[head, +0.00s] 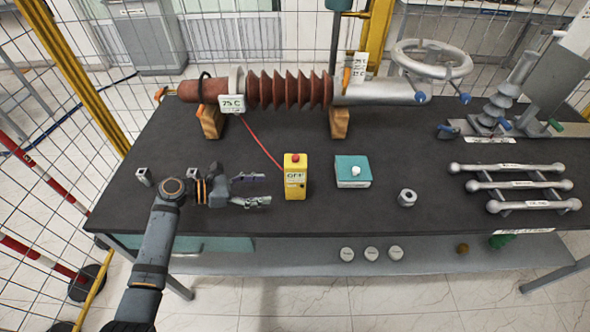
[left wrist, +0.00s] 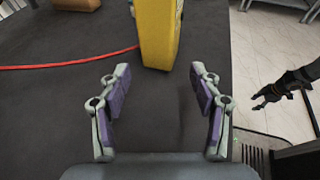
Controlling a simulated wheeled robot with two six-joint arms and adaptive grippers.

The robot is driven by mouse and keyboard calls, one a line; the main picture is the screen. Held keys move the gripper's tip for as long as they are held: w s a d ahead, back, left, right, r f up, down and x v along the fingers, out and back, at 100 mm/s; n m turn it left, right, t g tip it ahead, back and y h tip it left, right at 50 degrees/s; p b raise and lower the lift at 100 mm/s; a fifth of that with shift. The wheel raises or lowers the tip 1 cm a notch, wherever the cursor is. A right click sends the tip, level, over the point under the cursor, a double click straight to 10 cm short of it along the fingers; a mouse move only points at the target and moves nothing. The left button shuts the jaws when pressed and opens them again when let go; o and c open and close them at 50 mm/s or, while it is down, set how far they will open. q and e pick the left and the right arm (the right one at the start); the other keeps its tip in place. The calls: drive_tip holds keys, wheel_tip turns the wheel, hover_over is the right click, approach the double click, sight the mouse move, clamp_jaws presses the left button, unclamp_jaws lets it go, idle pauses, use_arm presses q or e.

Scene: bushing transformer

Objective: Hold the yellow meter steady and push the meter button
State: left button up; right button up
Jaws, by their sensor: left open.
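The yellow meter (head: 295,181) stands upright on the dark table, with a red button (head: 295,159) on its top and an "OFF" display on its front. My left gripper (head: 266,190) is open just left of the meter, its fingers pointing at it and empty. In the left wrist view the meter's yellow side (left wrist: 160,35) is beyond the open fingertips (left wrist: 156,70), apart from them. A dark gripper, likely my right one (left wrist: 275,93), shows at the right of the left wrist view, off the table; its finger state is unclear.
A teal box (head: 353,172) with a white knob stands right of the meter. A red cable (head: 262,145) runs from the brown bushing (head: 290,90) towards the meter. A metal nut (head: 407,197) and silver bars (head: 513,185) lie farther right. The table (head: 330,220) is clear in front.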

sight(292, 188)
use_arm(q)
drive_tip(key=shift+d+f+b, duration=0.3)
drive_tip(key=shift+d+b, duration=0.3)
drive_tip(key=shift+d, duration=0.1)
drive_tip(key=shift+b+x, duration=0.55)
drive_tip(key=shift+x, duration=0.2)
drive_tip(key=b+x, duration=0.2)
drive_tip(key=x, duration=0.1)
drive_tip(key=shift+w+f, duration=0.2)
drive_tip(key=shift+f, duration=0.05)
drive_tip(key=shift+w+d+r+p, duration=0.1)
drive_tip(key=shift+w+d+p, duration=0.05)
drive_tip(key=shift+d+p, duration=0.3)
drive_tip(key=shift+w+d+p, duration=0.15)
drive_tip(key=shift+d+p, duration=0.05)
drive_tip(key=shift+d, duration=0.4)
drive_tip(key=shift+w+d+f, duration=0.15)
drive_tip(key=shift+d+f, duration=0.1)
drive_tip(key=shift+d, duration=0.35)
drive_tip(key=shift+w+d+f, duration=0.1)
drive_tip(key=shift+d+f, duration=0.05)
drive_tip(key=shift+d, duration=0.05)
drive_tip(key=c, duration=0.7)
use_arm(e)
drive_tip(key=f, duration=0.1)
drive_tip(key=s+f, duration=0.1)
drive_tip(key=f, duration=0.1)
drive_tip(key=shift+s, duration=0.2)
clamp_jaws()
